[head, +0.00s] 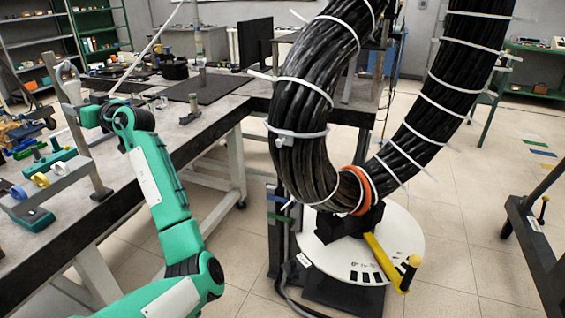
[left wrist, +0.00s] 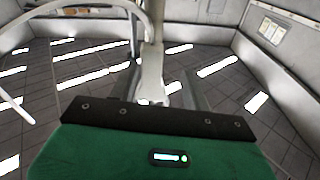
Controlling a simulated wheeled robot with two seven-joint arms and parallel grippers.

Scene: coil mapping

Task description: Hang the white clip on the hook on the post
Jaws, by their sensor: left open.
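A white loop, which looks like the clip (head: 65,71), is at the top of a grey upright post (head: 86,150) at the left. I cannot tell whether the loop sits on the hook; the hook itself is not clear. My left gripper (head: 88,114) is beside the post just below the loop, its fingers open and partly hidden. In the left wrist view, a thin white curved band (left wrist: 90,8) crosses the upper left, and a pale upright piece (left wrist: 152,70) stands just beyond the gripper's dark plate. I see no contact between them. My right gripper is not in view.
A workbench (head: 215,112) with fixtures and a dark mat (head: 205,88) lies around my left arm. A thick black cable bundle (head: 300,120) with white ties hangs at the centre above a round white stand (head: 405,235).

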